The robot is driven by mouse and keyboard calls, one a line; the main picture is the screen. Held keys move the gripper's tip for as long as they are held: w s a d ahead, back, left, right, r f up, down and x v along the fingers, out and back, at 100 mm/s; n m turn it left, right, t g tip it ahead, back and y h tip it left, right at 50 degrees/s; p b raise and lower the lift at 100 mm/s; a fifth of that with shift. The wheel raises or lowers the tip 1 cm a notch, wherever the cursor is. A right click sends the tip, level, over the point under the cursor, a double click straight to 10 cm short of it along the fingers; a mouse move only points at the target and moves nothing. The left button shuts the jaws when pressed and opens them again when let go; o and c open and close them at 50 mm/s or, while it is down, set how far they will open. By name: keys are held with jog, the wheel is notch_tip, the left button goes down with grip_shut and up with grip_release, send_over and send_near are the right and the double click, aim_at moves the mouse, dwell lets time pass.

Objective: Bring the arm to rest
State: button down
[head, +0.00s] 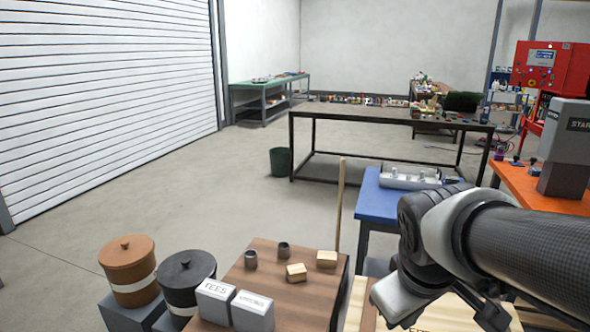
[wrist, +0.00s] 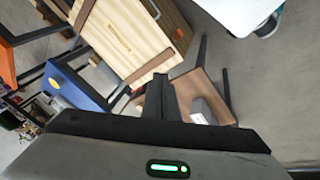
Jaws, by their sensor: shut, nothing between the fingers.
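My arm (head: 450,235) reaches in from the right edge of the head view and bends at a grey and white joint over the floor beside the blue table. In the wrist view my gripper (wrist: 158,78) shows as two dark fingers held together, with nothing between them. Its tips appear in front of the gap between a pale wooden slatted top (wrist: 125,42) and a brown table (wrist: 187,92). I cannot make out the fingers in the head view.
A blue table (head: 378,205) with a grey tray (head: 408,177) stands just behind my arm. An orange bench (head: 540,190) is at right. The brown table (head: 290,298) holds labelled boxes, two dark cups and small wooden blocks. Lidded bins (head: 127,270) stand left. Open floor lies beyond.

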jog(key=s+a+r+m+t+y, duration=0.1)
jog(key=s+a+r+m+y, duration=0.1)
jog(key=s+a+r+m, duration=0.25)
notch_tip(320, 180, up, 21)
jog(key=p, duration=2.2)
jog(key=shift+s+d+r, duration=0.2)
jog(key=shift+s+d, duration=0.05)
jog(key=shift+s, duration=0.2)
